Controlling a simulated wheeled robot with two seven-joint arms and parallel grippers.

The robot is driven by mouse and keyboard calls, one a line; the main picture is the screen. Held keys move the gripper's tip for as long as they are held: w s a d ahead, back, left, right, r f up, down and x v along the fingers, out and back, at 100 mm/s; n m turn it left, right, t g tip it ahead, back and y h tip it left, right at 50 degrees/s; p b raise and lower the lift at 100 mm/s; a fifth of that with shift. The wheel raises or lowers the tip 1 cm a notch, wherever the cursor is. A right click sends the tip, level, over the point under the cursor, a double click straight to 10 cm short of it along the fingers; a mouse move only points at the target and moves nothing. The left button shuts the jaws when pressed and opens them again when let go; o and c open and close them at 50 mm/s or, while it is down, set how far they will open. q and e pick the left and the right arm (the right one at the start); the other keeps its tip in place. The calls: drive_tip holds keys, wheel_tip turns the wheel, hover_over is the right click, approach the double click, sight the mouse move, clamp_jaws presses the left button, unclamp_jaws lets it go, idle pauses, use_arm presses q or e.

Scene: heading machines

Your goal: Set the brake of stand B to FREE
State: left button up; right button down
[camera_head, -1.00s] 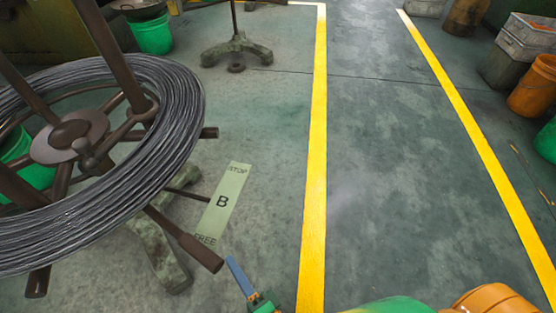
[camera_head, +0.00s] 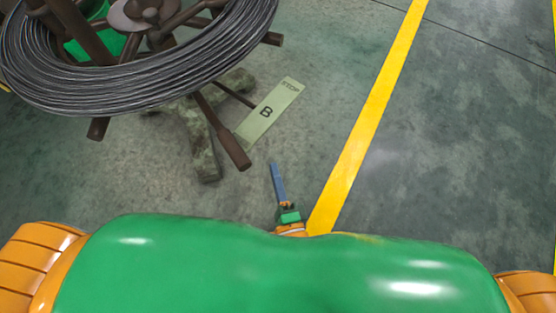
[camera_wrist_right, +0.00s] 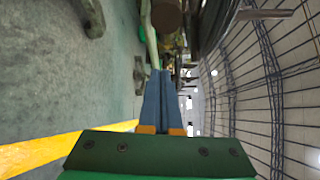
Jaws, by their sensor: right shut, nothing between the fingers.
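Stand B carries a large coil of grey wire (camera_head: 130,88) at the upper left. A brown lever with a thick grip (camera_head: 235,153) extends from the stand and passes over or beside the plate's near end. My right gripper (camera_head: 273,166), with blue fingers, is shut and empty, right of the lever grip and apart from it in the picture. The wrist view shows its closed fingers (camera_wrist_right: 161,80). My left gripper is out of view.
A mottled stand foot (camera_head: 204,150) rests on the floor below the coil. A thin brown rod (camera_head: 235,95) reaches toward the plate. A yellow floor line (camera_head: 365,130) runs right of the gripper. The grey floor (camera_head: 470,130) beyond it is clear.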

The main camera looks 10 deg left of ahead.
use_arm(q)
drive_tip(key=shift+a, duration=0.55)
use_arm(e)
drive_tip(key=a+v, duration=0.1)
drive_tip(key=v, duration=0.7)
drive_tip(key=shift+s+a+r, duration=0.2)
drive_tip(key=shift+s, duration=0.15)
